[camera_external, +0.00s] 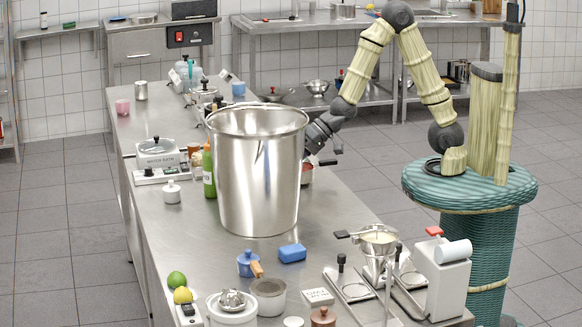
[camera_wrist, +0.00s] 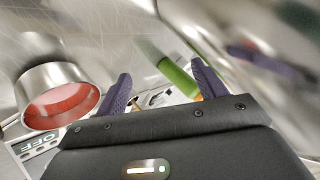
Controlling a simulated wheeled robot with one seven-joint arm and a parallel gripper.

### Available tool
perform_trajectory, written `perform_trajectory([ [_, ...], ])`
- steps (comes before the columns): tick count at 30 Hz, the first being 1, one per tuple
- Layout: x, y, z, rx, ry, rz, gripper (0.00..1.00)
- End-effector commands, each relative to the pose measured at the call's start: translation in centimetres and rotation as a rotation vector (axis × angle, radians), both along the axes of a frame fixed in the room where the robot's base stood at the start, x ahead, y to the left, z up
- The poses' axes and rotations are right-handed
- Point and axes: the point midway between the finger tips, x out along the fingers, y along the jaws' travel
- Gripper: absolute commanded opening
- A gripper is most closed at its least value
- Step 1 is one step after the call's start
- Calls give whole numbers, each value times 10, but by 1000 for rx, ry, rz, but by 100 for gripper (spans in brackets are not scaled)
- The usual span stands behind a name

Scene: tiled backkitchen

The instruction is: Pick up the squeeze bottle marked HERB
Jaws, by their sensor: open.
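A green squeeze bottle (camera_external: 209,172) stands upright on the steel counter, at the left edge of the big pot and partly hidden by it. Any lettering on it is too small to read. In the wrist view a green bottle shape (camera_wrist: 178,75) with an orange-yellow end shows ahead, close to the right finger. My gripper (camera_wrist: 160,75) is open, its two purple fingers apart with nothing held. In the external view my wrist comes in low at the right behind the pot, which hides most of the fingers.
A tall steel pot (camera_external: 258,185) fills the middle of the counter, between my arm and the bottle. A steel container with red contents (camera_wrist: 62,98) lies left of my fingers. Bare counter (camera_external: 185,225) lies in front.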

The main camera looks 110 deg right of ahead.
Motion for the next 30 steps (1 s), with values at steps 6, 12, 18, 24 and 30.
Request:
perform_trajectory([
  [6,34,-3,2,345,-214,-138,70],
  [12,51,-3,19,700,-389,-238,70],
  [18,57,-19,50,1064,-570,-333,70],
  [24,60,-22,49,1388,-596,-459,70],
  [30,61,-23,32,1713,-565,-626,70],
])
